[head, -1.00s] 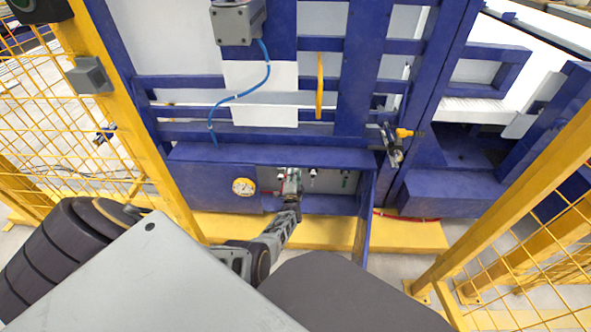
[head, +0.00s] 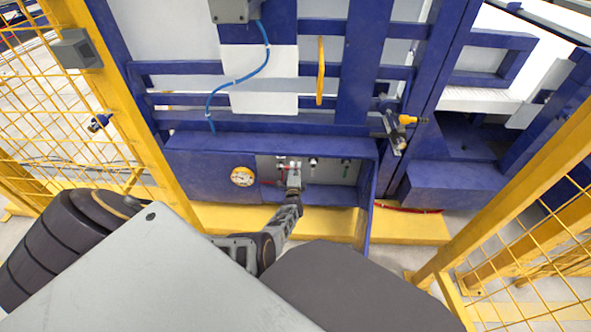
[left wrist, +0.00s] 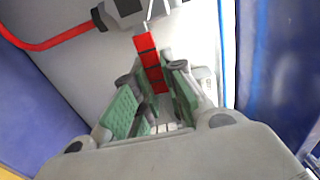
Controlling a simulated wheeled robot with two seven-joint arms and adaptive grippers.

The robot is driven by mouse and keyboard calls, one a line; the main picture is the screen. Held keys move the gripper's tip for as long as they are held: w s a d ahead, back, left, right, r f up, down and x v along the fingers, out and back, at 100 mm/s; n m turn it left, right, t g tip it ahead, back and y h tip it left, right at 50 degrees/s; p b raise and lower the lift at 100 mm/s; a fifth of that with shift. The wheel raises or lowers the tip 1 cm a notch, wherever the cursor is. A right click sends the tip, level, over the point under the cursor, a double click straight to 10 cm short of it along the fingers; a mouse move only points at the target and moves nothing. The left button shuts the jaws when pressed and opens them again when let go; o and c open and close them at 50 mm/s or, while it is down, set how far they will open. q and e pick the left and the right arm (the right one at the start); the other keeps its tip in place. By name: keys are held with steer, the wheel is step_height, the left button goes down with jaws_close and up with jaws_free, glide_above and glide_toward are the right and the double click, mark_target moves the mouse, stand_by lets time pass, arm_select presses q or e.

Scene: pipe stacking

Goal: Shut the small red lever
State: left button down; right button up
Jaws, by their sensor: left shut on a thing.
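The small red lever (left wrist: 150,62) shows in the left wrist view, with dark bands across it, hanging from a grey valve body (left wrist: 128,10). My left gripper (left wrist: 155,100) has its green-padded fingers on either side of the lever's lower end and is shut on it. In the head view the same gripper (head: 293,182) reaches into the recess of the blue box (head: 208,175), in front of the valves, and hides most of the lever. My right gripper is not in view.
A red hose (left wrist: 50,42) runs from the valve to the left. A round gauge (head: 242,177) sits left of the recess. Other fittings (head: 313,163) stand right of my gripper. Yellow mesh fences (head: 60,110) flank the blue frame.

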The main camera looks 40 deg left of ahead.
arm_select(q)
steer(key=shift+f, duration=0.15)
steer(key=c, duration=1.5)
jaws_free()
steer(key=shift+o, duration=0.2)
steer(key=shift+r, duration=0.25)
